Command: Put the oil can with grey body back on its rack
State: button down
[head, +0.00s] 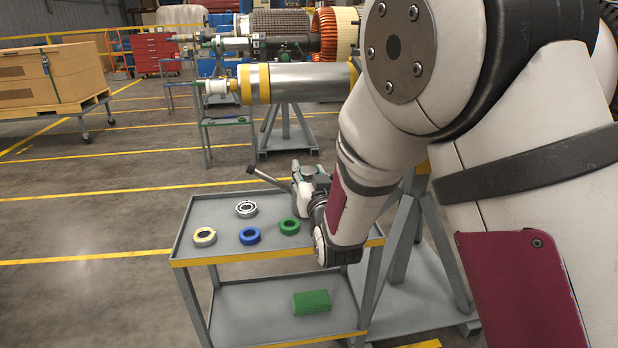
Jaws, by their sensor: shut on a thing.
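My gripper (308,176) is over the back right part of the grey cart top, partly hidden by my own arm. It is shut on a grey thing with a long thin rod (272,181), which I take to be the oil can with grey body and its spout. The rod slants up to the left and ends in a dark tip. Most of the can's body is hidden by the gripper and wrist. I cannot tell whether the can touches the cart top. I cannot make out the can's rack for certain.
The cart (195,252) holds a yellow-rimmed ring (204,243), a black-and-white ring (246,215), a blue ring (249,241) and a green ring (289,233). A green box (312,307) lies on its lower shelf. A rotor (300,82) stands behind.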

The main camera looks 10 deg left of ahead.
dwell(0.3)
jog(key=c, duration=1)
grip_release()
jog(key=shift+f, duration=0.15)
jog(key=p+v, duration=0.1)
jog(key=v, duration=1.1)
